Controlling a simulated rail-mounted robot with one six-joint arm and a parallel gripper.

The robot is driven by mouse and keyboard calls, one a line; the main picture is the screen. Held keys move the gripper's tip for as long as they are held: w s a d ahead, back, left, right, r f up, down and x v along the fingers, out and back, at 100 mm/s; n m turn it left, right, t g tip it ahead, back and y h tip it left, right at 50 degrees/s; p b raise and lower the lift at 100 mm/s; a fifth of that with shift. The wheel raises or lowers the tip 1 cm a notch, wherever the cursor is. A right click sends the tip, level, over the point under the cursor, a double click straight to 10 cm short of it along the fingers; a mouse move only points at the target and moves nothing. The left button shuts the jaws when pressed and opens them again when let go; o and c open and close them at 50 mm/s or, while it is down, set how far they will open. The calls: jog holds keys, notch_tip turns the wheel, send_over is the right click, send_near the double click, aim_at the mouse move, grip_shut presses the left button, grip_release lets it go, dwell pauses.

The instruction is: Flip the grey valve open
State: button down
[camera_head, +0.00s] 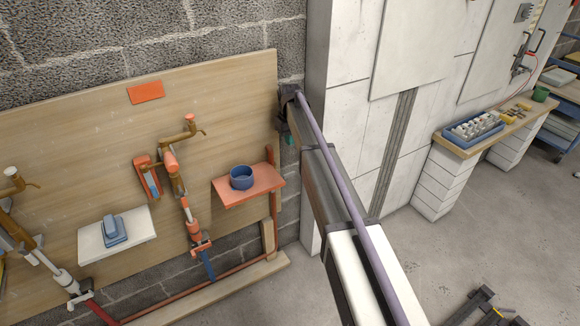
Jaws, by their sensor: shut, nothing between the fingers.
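Two pipe runs with taps are mounted on a wooden board (95,100) at the left. The left run has a pale grey-white fitting (64,278) low down, above a red hose; I cannot tell for sure if this is the grey valve, or how its handle stands. The right run has an orange and white fitting (190,216) above a blue hose. My gripper (286,112) is a dark shape at the arm's far end, by the board's right edge. It is shut and empty, well to the right of both runs. Its fingertips are hard to make out.
An orange shelf (262,187) with a blue cup (241,178) and a white shelf (92,240) with a blue-grey object (114,231) stick out from the board. A workbench (464,150) with a blue tray stands right. Floor between is mostly clear.

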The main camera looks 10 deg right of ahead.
aim_at(290, 173)
notch_tip(290, 173, down, 14)
jog(key=b, duration=1.4)
jog(key=shift+f, duration=0.1)
jog(key=shift+a, duration=0.1)
